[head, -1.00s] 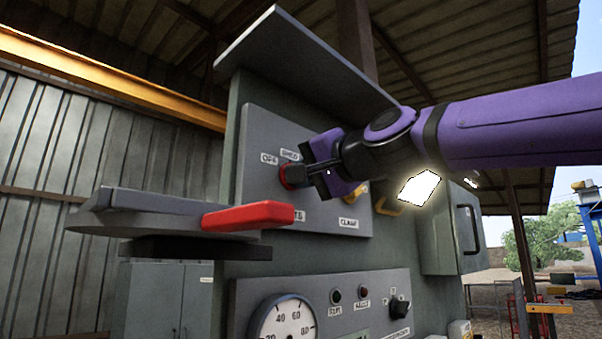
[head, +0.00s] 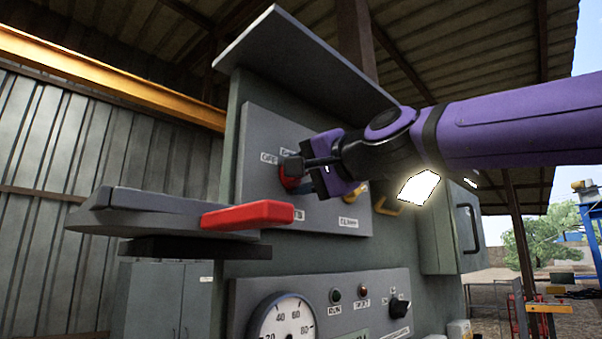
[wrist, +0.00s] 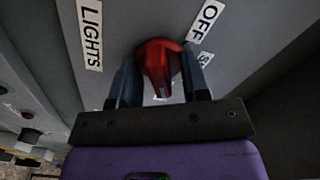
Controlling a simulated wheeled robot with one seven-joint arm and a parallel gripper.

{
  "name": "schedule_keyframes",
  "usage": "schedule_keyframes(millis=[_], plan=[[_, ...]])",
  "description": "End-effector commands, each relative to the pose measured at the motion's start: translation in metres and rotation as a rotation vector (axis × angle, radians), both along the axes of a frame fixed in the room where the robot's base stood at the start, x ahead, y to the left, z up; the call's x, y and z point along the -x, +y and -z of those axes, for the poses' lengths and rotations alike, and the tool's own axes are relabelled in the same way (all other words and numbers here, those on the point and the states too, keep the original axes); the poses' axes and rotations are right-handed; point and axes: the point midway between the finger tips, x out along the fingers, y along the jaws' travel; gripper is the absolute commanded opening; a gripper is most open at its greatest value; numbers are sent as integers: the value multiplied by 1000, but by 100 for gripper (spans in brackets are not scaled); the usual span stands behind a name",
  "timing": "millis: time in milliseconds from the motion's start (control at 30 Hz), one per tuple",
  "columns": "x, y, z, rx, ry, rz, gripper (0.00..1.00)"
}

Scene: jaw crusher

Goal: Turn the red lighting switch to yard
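The red lighting switch (head: 288,175) is on the grey upper panel (head: 262,125). In the wrist view the red switch (wrist: 158,68) stands between the two fingers of my gripper (wrist: 163,88). Its raised ridge shows a small gap to each finger, so my gripper looks open around it. A LIGHTS label (wrist: 90,35) is at left and an OFF label (wrist: 209,20) at upper right. A partly cut label starting with S is beside OFF. No yard label is readable. In the head view my gripper (head: 306,176) reaches the switch from the right and partly covers it.
A red-handled lever (head: 250,214) juts out in front of the panel, below left of my gripper. A yellow part (head: 357,192) is just right of my gripper. A lower panel has a gauge (head: 284,325) and a black knob (head: 399,307). A grey box with a handle (head: 455,230) is at right.

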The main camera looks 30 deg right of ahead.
Motion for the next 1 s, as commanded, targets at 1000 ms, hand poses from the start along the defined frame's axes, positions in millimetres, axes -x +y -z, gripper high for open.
schedule_keyframes(millis=[1000], plan=[[102,-33,0,0,0,0,43]])
